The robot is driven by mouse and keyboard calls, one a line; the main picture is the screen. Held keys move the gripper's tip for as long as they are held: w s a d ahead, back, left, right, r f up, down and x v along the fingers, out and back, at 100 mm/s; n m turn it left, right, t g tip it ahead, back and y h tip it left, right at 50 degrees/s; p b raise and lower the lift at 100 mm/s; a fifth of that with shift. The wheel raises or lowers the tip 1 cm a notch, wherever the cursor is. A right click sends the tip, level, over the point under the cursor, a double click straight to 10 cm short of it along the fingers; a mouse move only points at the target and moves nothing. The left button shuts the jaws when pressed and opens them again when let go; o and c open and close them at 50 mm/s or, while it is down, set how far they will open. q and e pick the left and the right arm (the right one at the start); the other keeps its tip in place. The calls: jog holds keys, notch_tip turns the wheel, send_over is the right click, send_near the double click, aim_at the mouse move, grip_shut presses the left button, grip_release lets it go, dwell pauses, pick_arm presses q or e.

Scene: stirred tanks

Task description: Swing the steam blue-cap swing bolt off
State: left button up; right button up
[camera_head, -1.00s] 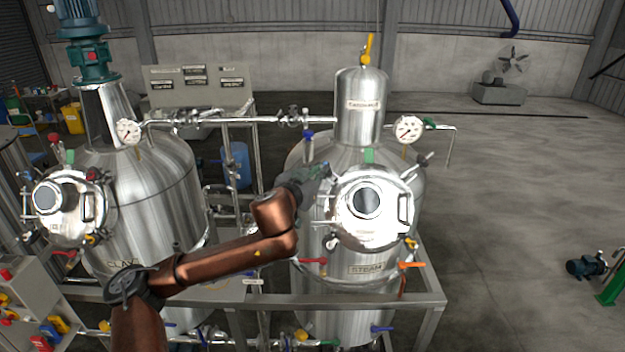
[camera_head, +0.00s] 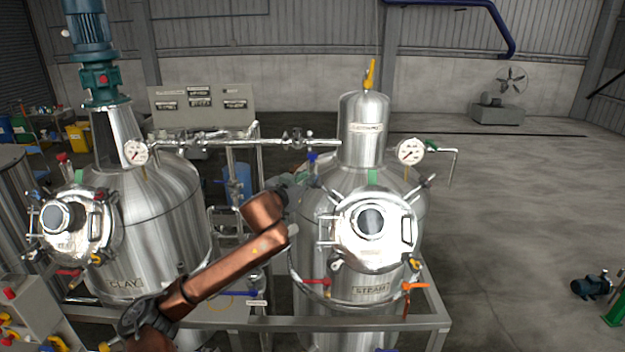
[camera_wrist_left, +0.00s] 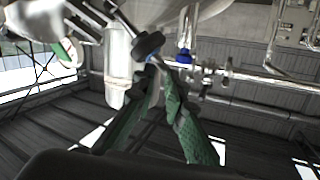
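The steam tank (camera_head: 345,280) bears a round steel hatch (camera_head: 395,240) with swing bolts around its rim. My left gripper (camera_head: 306,180) is at the hatch's upper left, small and partly hidden by my own arm. In the left wrist view its green fingers (camera_wrist_left: 159,72) run close together towards their tips, with a narrow gap. A dark round knob (camera_wrist_left: 148,44) on a rod is just beyond the tips; I cannot tell whether they touch. A small bluish patch shows between the fingers, but I cannot identify the blue cap for certain. My right gripper is not in view.
A blue-topped valve (camera_wrist_left: 184,56) on a steel pipe is close to the right of the fingers. A pressure gauge (camera_head: 410,151) sits right of the tank's dome. The clay tank (camera_head: 150,235) stands left. A metal frame rail (camera_head: 270,322) crosses in front.

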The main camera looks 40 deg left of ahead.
pick_arm(q)
jog(key=shift+o, duration=1.3)
jog(key=shift+s+d, duration=0.1)
jog(key=shift+s, duration=0.05)
jog(key=v, duration=1.2)
jog(key=shift+c, duration=0.4)
